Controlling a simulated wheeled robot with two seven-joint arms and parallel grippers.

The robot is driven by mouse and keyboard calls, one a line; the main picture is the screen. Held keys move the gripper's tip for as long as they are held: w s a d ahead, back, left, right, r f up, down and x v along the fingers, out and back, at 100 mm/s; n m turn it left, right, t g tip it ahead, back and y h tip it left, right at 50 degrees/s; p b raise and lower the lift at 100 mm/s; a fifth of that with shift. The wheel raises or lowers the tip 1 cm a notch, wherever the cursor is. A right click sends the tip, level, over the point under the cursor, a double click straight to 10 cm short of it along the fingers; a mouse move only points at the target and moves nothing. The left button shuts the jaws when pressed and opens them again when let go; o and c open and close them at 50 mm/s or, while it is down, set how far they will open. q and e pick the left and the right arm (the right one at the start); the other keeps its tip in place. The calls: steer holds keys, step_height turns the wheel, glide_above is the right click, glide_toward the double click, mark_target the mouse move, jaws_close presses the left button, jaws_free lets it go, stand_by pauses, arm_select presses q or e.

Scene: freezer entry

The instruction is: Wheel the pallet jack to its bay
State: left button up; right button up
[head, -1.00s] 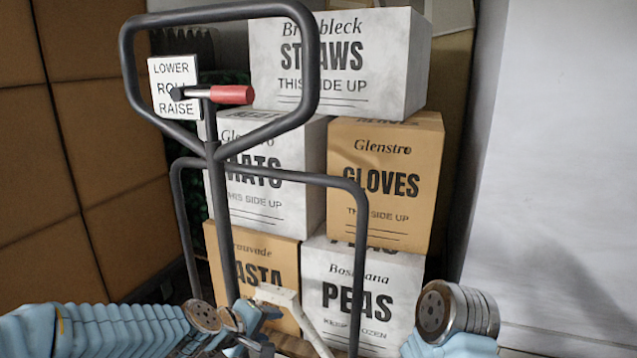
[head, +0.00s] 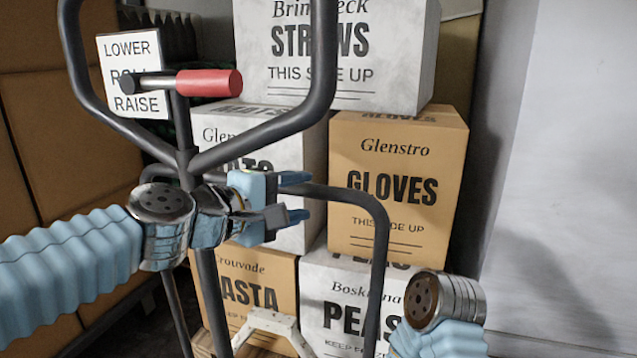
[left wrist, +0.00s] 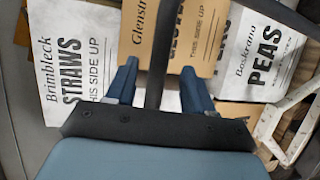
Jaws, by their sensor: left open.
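The pallet jack's dark looped handle (head: 190,160) stands upright before me in the head view, with a red-gripped lever (head: 208,83) and a white sign (head: 135,75) reading LOWER, ROLL, RAISE. My left gripper (head: 300,197) is open in front of the handle's lower frame, fingers pointing right. In the left wrist view a dark bar (left wrist: 160,50) of the jack passes between the two open fingers (left wrist: 160,90); I cannot tell whether they touch it. In the head view my right arm shows only at the lower right; its gripper is out of frame.
Stacked boxes marked STRAWS (head: 400,50), GLOVES (head: 450,180), PASTA (head: 245,265) and PEAS (head: 335,275) stand behind the handle. A pale wall (head: 560,120) closes the right side. Brown padded panels (head: 40,140) line the left.

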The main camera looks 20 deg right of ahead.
mark_target(325, 191)
arm_select(q)
steer(key=p+x, duration=0.1)
steer(key=x, duration=0.6)
steer(key=shift+w+d+f, duration=0.1)
steer(key=shift+d, duration=0.05)
steer(key=shift+c, duration=0.3)
jaws_close()
